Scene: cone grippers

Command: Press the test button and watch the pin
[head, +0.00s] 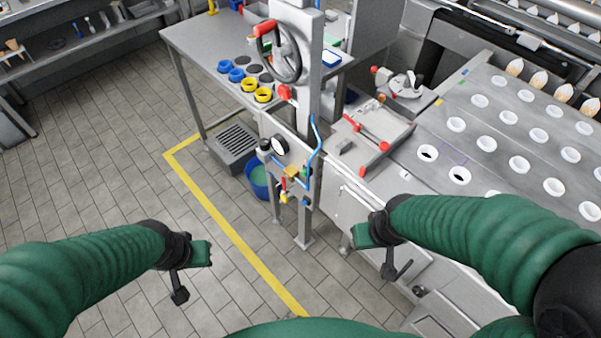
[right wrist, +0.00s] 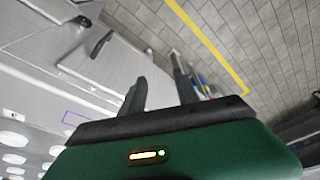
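A grey test stand has an upright column (head: 316,75) with a dark handwheel (head: 281,52) and a red knob (head: 285,93). Below are a round gauge (head: 280,145), a blue hose (head: 315,145) and small red and yellow fittings (head: 285,190). I cannot tell which part is the test button, nor make out the pin. My left gripper (head: 180,293) is over the floor, left of the stand; its finger gap is not clear. My right gripper (head: 396,272) is in front of the machine, right of the stand. In the right wrist view its fingers (right wrist: 158,70) are apart and empty.
A side table (head: 205,45) holds blue rings (head: 230,72) and yellow rings (head: 256,90). A machine bed with white-rimmed holes (head: 519,164) fills the right. A blue bucket (head: 260,180) stands under the stand. A yellow floor line (head: 230,225) crosses clear tiles.

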